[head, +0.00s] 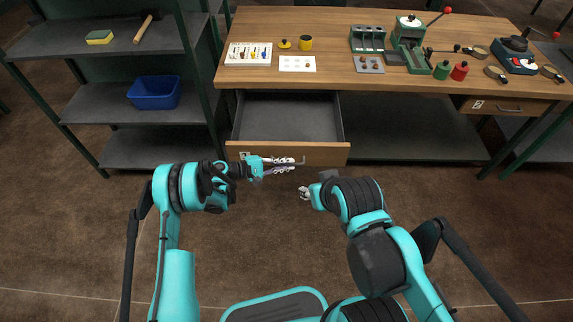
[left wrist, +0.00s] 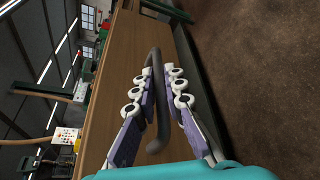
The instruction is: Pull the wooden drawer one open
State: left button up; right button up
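The wooden drawer one (head: 275,153) is pulled well out of the left side of the workbench, and its grey interior looks empty. Its wooden front fills much of the left wrist view (left wrist: 125,60). The grey bar handle (left wrist: 157,100) runs between the fingers of my left gripper (left wrist: 160,75), whose tips are drawn close around it. In the head view, my left gripper (head: 280,164) is at the drawer front and hides most of the handle. My right gripper (head: 305,193) is below and right of the drawer front, apart from it; its fingers are too small to read.
The workbench (head: 330,20) carries a white tray (head: 249,54), green fixtures (head: 368,39) and several small parts. A second, shut drawer (head: 505,107) is at the right. A shelf at left holds a blue bin (head: 154,93). The floor before the bench is clear.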

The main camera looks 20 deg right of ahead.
pick_arm(q)
jog(key=o, duration=0.3)
jog(key=v, duration=1.2)
jog(key=s+a+r+m+t+y, duration=0.15)
jog(key=a+r+y, duration=0.25)
jog(key=r, duration=0.4)
jog(key=s+a+r+m+t+y, duration=0.1)
jog(key=s+a+r+t+y, duration=0.15)
jog(key=r, duration=0.65)
jog(key=s+a+r+m+y, duration=0.1)
jog(key=s+a+y, duration=0.2)
jog(key=s+a, duration=0.2)
jog(key=s+a+r+m+t+y, duration=0.1)
jog(key=s+a+m+y, duration=0.1)
jog(key=s+a, duration=0.4)
jog(key=s+a+r+m+t+y, duration=0.1)
jog(key=s+a+y, duration=0.3)
jog(key=s, duration=0.6)
jog(key=shift+s+a+r+m, duration=0.15)
jog(key=shift+a+r, duration=0.15)
jog(key=shift+a, duration=0.15)
jog(key=shift+a+r+m, duration=0.1)
jog(key=shift+a+r, duration=0.2)
jog(key=shift+a, duration=0.2)
